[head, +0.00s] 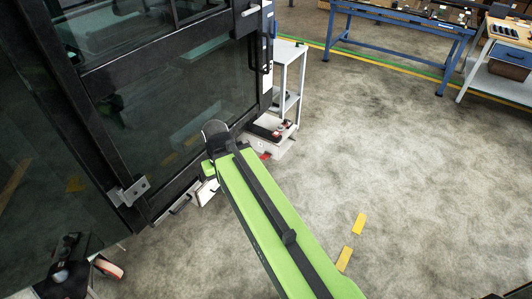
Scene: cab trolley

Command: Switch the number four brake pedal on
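The cab trolley carries a black-framed cab with dark glass (170,100). A caster with an orange-rimmed wheel (108,268) shows at its lower left corner. Another dark caster (268,128) with red parts sits low near the white shelf frame. A small red piece (265,156) lies low beside my arm; I cannot tell whether it is a brake pedal. No pedal number is readable, so I cannot tell which is number four or how it is set. My green arm reaches from the bottom towards the cab. My gripper is not visible.
A white shelf frame (289,80) stands at the cab's right end. A blue workbench (400,18) and a white-legged bench (497,65) stand at the back right. Yellow floor marks (352,240) lie right of my arm. The grey floor (410,170) there is open.

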